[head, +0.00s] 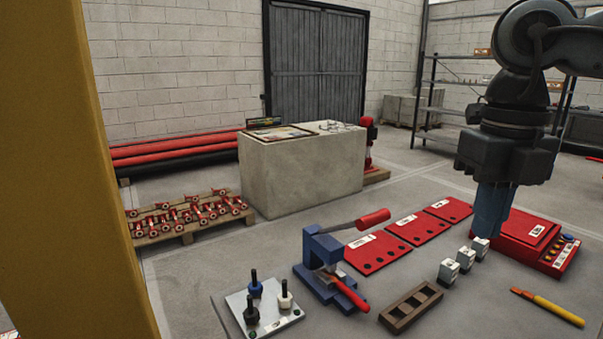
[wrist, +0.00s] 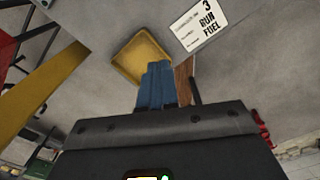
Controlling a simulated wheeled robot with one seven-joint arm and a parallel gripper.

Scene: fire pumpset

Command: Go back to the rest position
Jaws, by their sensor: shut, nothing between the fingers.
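My gripper (head: 489,232) hangs pointing down at the right of the head view, its blue fingers together and empty. In the head view the fingers overlap the left edge of a red box (head: 519,231) and end close to the small white blocks (head: 466,258); I cannot tell the exact height above the table. In the wrist view the closed blue fingers (wrist: 157,84) show in front of a yellow tray (wrist: 135,58) and a brown strip (wrist: 184,82). Nothing is held.
On the grey table are a blue press (head: 322,262) with red handles, a metal plate (head: 262,308) with knobs, a slotted brown rack (head: 411,306), red panels (head: 377,252) and a yellow-handled tool (head: 556,309). A concrete block (head: 300,174) stands behind. A label (wrist: 200,22) shows in the wrist view.

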